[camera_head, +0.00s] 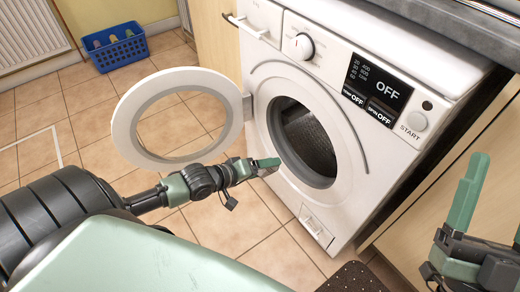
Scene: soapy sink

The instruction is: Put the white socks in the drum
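I see no white socks in this view. The drum (306,138) is inside the white washing machine (350,190). Its round door (128,125) stands swung open to the left, and the drum looks dark, with no socks visible in it. My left gripper (268,165) is at the lower left edge of the drum opening, with its fingers pointing right; they are seen nearly edge-on, so the gap and anything between them cannot be made out. My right gripper (490,205) is at the right edge, right of the machine, with its fingers apart and nothing visible between them.
A blue basket (117,52) with a few small coloured items stands on the tiled floor at the back left. A dark dotted object (352,279) shows at the bottom edge. Wooden cabinets flank the machine.

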